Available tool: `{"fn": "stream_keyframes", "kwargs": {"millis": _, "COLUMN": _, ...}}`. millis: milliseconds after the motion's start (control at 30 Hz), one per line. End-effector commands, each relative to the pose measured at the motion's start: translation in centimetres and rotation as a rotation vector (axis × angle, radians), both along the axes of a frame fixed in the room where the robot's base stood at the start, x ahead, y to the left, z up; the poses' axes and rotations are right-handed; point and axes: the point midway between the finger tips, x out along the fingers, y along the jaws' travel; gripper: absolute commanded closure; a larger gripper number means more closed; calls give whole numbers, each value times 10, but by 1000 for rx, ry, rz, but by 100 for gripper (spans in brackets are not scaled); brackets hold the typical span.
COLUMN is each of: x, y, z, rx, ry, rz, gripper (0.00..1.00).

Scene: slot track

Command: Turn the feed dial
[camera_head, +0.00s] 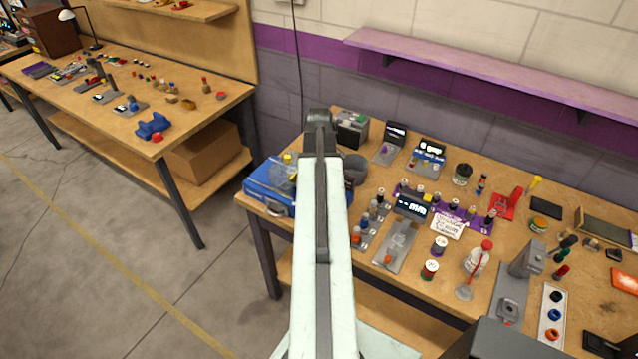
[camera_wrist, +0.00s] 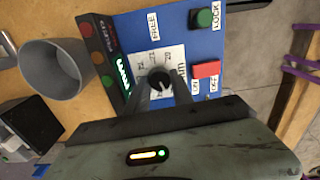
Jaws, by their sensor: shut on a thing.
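In the wrist view, a black round dial (camera_wrist: 158,81) sits on a white scale plate (camera_wrist: 148,61) marked with numbers, on a blue panel (camera_wrist: 177,22). My gripper (camera_wrist: 161,88) reaches in from below with a finger on each side of the dial and is shut on it. The fingers cover part of the scale, and I cannot read which mark the dial points to. In the head view, a blue box (camera_head: 262,187) at the left end of the bench is partly hidden behind my arm. The gripper itself is hidden there.
Near the dial are a red switch (camera_wrist: 206,69), a green button (camera_wrist: 204,18) and a dark strip with lamps (camera_wrist: 97,57). A grey cup (camera_wrist: 56,75) stands left of the panel. Several bottles and tools crowd the bench (camera_head: 493,184) to the right. Open floor (camera_head: 90,240) lies left.

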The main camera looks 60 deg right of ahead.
Motion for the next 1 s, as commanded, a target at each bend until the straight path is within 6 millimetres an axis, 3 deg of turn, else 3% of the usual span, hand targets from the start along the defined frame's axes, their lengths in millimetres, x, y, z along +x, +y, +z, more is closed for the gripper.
{"fn": "stream_keyframes", "kwargs": {"millis": 1000, "x": 0, "y": -1, "z": 0, "rx": -2, "ry": -2, "rz": -961, "gripper": 100}}
